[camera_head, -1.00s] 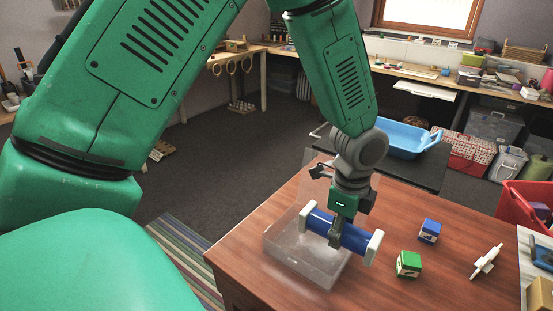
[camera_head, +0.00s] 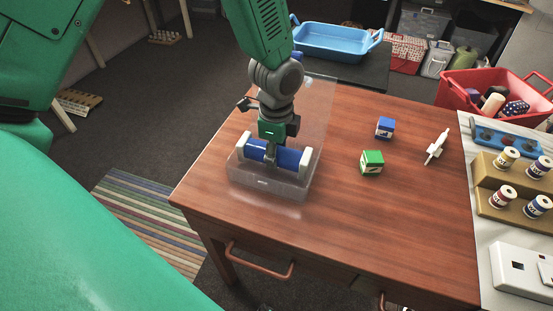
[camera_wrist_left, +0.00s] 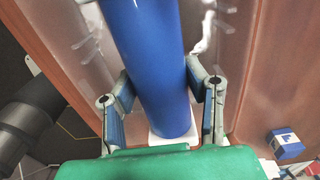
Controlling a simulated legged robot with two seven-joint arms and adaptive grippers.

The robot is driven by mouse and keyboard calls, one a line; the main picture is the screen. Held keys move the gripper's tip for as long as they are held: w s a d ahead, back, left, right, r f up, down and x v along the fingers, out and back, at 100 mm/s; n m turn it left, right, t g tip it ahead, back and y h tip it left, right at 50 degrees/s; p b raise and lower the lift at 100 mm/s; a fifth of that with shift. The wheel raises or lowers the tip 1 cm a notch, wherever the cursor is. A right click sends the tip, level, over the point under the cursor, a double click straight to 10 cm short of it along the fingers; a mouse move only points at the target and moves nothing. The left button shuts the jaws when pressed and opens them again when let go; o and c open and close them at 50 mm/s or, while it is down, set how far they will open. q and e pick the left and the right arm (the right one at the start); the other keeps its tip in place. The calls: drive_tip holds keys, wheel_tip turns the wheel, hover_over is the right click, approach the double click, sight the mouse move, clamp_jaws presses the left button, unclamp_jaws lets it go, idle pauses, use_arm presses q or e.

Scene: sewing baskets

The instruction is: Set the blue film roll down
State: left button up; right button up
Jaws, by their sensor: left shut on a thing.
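The blue film roll (camera_head: 290,159), with pale end caps, is in my left gripper (camera_head: 270,156). The roll lines up with the clear box (camera_head: 266,185) on the wooden table and appears to be within its walls; I cannot tell whether it touches the bottom. In the left wrist view, the roll (camera_wrist_left: 150,60) runs between the two fingers of my left gripper (camera_wrist_left: 160,95), which are closed against its sides. The clear lid stands up behind the box. My right gripper is not in view.
A blue cube (camera_head: 385,128), a green cube (camera_head: 372,162) and a white tool (camera_head: 437,147) lie on the table right of the box. A red basket (camera_head: 455,95) and thread spools on stands (camera_head: 491,200) are farther right. The table's front middle is clear.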

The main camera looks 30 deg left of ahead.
sight(278, 149)
use_arm(q)
wheel_tip(278, 149, down, 2)
drive_tip(key=shift+d+f, duration=0.1)
drive_tip(key=shift+d, duration=0.2)
drive_tip(key=shift+c, duration=0.6)
drive_tip(key=o, duration=1.4)
drive_tip(key=shift+a, duration=0.1)
drive_tip(key=shift+r, duration=0.2)
wheel_tip(278, 149, up, 12)
drive_tip(key=shift+p, duration=1.2)
